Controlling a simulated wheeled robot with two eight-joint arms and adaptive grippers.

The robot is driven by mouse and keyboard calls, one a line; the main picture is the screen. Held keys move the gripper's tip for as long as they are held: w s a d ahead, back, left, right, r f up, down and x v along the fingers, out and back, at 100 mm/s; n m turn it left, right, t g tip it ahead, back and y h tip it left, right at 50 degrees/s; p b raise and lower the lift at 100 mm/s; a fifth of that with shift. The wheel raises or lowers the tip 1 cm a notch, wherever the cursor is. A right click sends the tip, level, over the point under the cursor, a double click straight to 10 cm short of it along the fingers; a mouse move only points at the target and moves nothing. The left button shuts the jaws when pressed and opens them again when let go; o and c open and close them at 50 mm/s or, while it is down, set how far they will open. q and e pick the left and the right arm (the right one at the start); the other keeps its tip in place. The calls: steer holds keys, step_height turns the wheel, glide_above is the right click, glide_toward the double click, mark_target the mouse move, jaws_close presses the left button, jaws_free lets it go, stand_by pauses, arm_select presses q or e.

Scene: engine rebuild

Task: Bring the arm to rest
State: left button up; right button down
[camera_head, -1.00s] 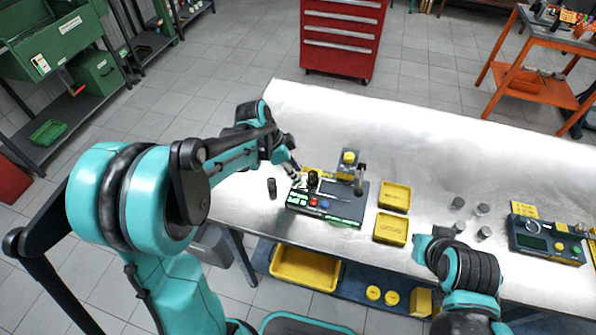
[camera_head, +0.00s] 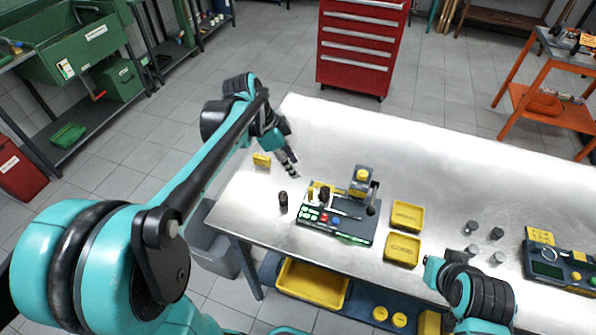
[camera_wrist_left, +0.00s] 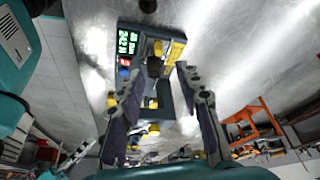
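My left gripper (camera_head: 291,165) hangs above the table's left part, behind and to the left of the test device (camera_head: 338,222), apart from it. In the left wrist view its two fingers (camera_wrist_left: 163,112) are spread with a clear gap and hold nothing. The device also shows between and beyond the fingers there. My left arm reaches across from the lower left in the head view. My right arm shows at the lower right by the table's front edge; its gripper fingers are not visible.
The metal table (camera_head: 430,155) is bare behind the device. A dark cylinder (camera_head: 283,202) stands left of the device. Yellow bins (camera_head: 403,250), several small grey cylinders and a second device (camera_head: 556,262) stand to the right. A red cabinet (camera_head: 358,50) stands behind the table.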

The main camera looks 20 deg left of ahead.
arm_select(q)
steer(key=shift+a+r, duration=0.1)
steer(key=shift+r, duration=0.1)
stand_by(0.4)
steer(key=s+d+f+n+t+y, duration=0.1)
steer(key=s+f+n+t+y, duration=0.1)
steer(key=s+n, duration=0.4)
steer(key=s+d+f+n+t+y, duration=0.1)
steer(key=s+f+n+t+y, duration=0.1)
steer(key=s+n, duration=0.5)
steer(key=shift+s+t+b, duration=0.4)
steer(key=shift+s+t, duration=0.3)
steer(key=shift+s, duration=0.3)
